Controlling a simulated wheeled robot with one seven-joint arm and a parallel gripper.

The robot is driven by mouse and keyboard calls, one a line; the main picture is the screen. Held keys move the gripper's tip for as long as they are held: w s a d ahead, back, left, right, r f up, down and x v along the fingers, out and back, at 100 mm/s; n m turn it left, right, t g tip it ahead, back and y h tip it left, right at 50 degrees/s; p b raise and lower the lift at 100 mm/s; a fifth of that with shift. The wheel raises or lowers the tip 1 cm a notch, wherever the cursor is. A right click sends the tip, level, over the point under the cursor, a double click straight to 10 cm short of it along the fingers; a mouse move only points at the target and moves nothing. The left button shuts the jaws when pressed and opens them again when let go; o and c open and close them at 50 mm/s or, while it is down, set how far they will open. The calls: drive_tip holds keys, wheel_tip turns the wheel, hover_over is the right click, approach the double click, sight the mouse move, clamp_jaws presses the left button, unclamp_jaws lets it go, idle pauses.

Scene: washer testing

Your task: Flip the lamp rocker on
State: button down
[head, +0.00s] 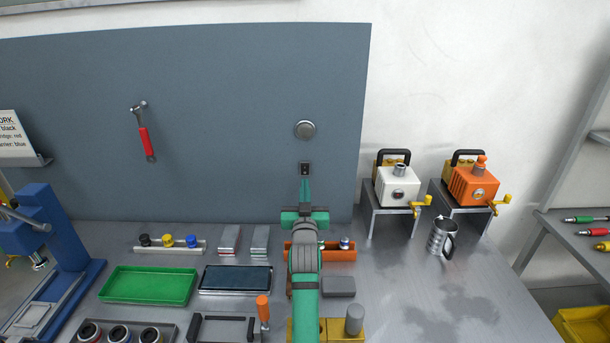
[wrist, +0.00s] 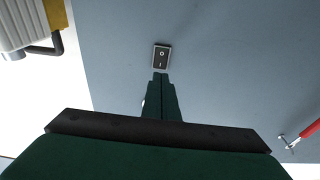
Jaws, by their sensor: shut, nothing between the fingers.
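The lamp rocker (head: 305,168) is a small black switch in a pale frame on the blue-grey wall panel. In the wrist view the rocker (wrist: 161,57) shows a circle mark and a line mark on its face. My gripper (head: 305,183) is shut and empty, with its green fingers pointing at the panel. In the wrist view the fingertips (wrist: 160,76) lie at the rocker's edge on the line-mark side. I cannot tell whether they touch it. A round grey disc, perhaps the lamp (head: 305,129), is on the panel above the rocker.
A red-handled wrench (head: 146,140) hangs on the panel to the left. A white machine (head: 397,185) and an orange machine (head: 473,183) stand on metal stands to the right. A green tray (head: 148,286) and a steel mug (head: 441,236) are on the bench below.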

sight(305, 167)
drive_tip(key=w, duration=0.4)
drive_tip(key=w+r, duration=0.1)
drive_tip(key=w, duration=0.1)
drive_tip(key=shift+w, duration=0.25)
